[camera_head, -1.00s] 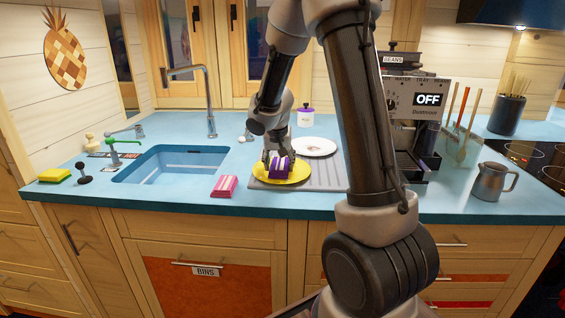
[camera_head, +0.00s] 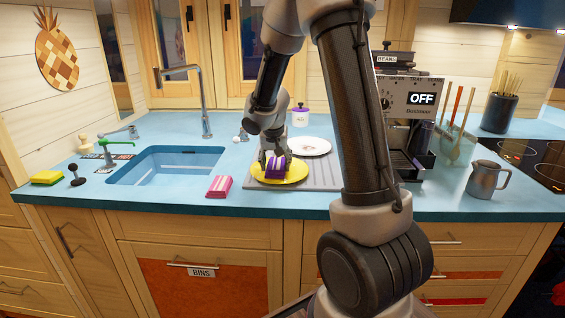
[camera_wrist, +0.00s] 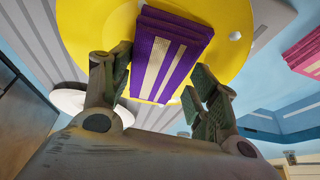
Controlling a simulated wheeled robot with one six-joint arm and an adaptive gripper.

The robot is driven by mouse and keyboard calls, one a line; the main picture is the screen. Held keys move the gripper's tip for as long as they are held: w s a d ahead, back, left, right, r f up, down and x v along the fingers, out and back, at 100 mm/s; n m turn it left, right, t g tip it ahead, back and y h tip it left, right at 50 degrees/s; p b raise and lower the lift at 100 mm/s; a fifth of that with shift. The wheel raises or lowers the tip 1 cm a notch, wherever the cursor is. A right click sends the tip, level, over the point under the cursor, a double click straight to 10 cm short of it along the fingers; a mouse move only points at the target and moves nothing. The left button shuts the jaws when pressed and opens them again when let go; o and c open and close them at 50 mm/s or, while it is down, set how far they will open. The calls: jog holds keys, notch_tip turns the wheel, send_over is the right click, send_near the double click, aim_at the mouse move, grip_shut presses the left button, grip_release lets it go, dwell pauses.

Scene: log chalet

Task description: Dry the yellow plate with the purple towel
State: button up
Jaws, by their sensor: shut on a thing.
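The yellow plate (camera_head: 297,174) lies flat on the grey ribbed drainboard right of the sink. The purple towel (camera_head: 275,172) is a folded block with pale stripes and rests over the plate, left of its middle. My gripper (camera_head: 274,158) points down from above and is shut on the purple towel. In the wrist view the towel (camera_wrist: 172,45) sits between the two fingers (camera_wrist: 158,82), in front of the yellow plate (camera_wrist: 85,25). A few small white spots show on the plate there. Whether the towel presses on the plate is hard to tell.
A white plate (camera_head: 312,146) lies behind on the drainboard (camera_head: 325,180). A pink striped towel (camera_head: 219,187) lies to the left, by the sink (camera_head: 165,165). The coffee machine (camera_head: 408,110) and a metal jug (camera_head: 487,179) stand to the right. The front counter strip is mostly clear.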

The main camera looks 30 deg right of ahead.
aim_at(287, 173)
jog(key=shift+w+a, duration=0.2)
jog(key=shift+a, duration=0.1)
jog(key=shift+s+d+f, duration=0.1)
jog(key=shift+s+d, duration=0.55)
jog(key=shift+d, duration=0.25)
jog(key=shift+s+d+f, duration=0.1)
jog(key=shift+s+d, duration=0.55)
jog(key=shift+d, duration=0.25)
jog(key=shift+w+a+r, duration=0.2)
jog(key=shift+w+a, duration=0.45)
jog(key=shift+a, duration=0.25)
jog(key=shift+r, duration=3.55)
